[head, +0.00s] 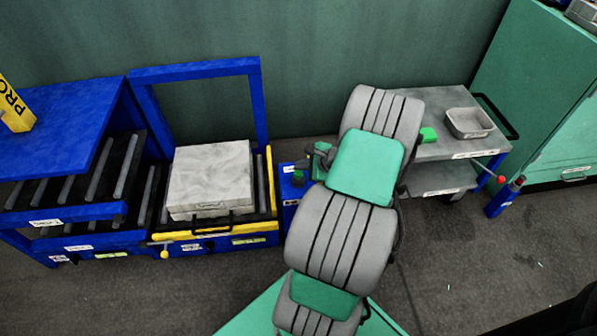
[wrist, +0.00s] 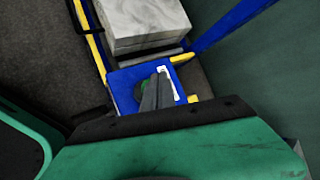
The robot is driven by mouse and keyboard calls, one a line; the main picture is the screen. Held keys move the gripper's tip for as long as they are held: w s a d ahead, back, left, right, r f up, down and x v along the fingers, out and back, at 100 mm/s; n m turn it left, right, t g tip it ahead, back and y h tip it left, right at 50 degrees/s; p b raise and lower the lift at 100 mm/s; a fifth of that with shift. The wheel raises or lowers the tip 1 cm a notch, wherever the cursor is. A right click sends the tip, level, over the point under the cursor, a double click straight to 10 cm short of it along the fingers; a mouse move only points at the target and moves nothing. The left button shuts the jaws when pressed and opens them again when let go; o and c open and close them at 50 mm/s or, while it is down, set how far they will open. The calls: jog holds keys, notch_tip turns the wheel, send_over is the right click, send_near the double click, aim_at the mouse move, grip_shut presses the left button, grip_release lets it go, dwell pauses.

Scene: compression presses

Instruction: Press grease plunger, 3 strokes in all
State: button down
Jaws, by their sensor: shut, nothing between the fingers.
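The grease plunger appears to be the dark green round knob (head: 298,178) on top of a blue box (head: 290,211). In the wrist view the knob (wrist: 143,88) shows only in part, with my fingers covering its right side. My gripper (wrist: 161,78) is shut and empty, its fingers directly over or beside the knob. In the head view my gripper (head: 318,163) is small and dark, just above and right of the knob. I cannot tell whether the fingertips touch the knob or how far it is pressed down.
A grey block (head: 210,175) sits on the yellow-edged roller station (head: 215,235) left of the box, under a blue frame (head: 195,70). A grey cart (head: 440,150) with a metal tray (head: 468,122) stands right, beside a green cabinet (head: 535,90). Floor in front is clear.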

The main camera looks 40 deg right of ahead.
aim_at(301, 173)
notch_tip(301, 173, up, 5)
jog(key=p, duration=0.4)
jog(key=shift+r+p, duration=0.1)
jog(key=shift+p, duration=0.2)
dwell(2.0)
jog(key=shift+r+b, duration=0.9)
jog(key=shift+r, duration=0.95)
jog(key=shift+f, duration=0.1)
notch_tip(301, 173, down, 8)
jog(key=b, duration=0.8)
jog(key=shift+f, duration=0.35)
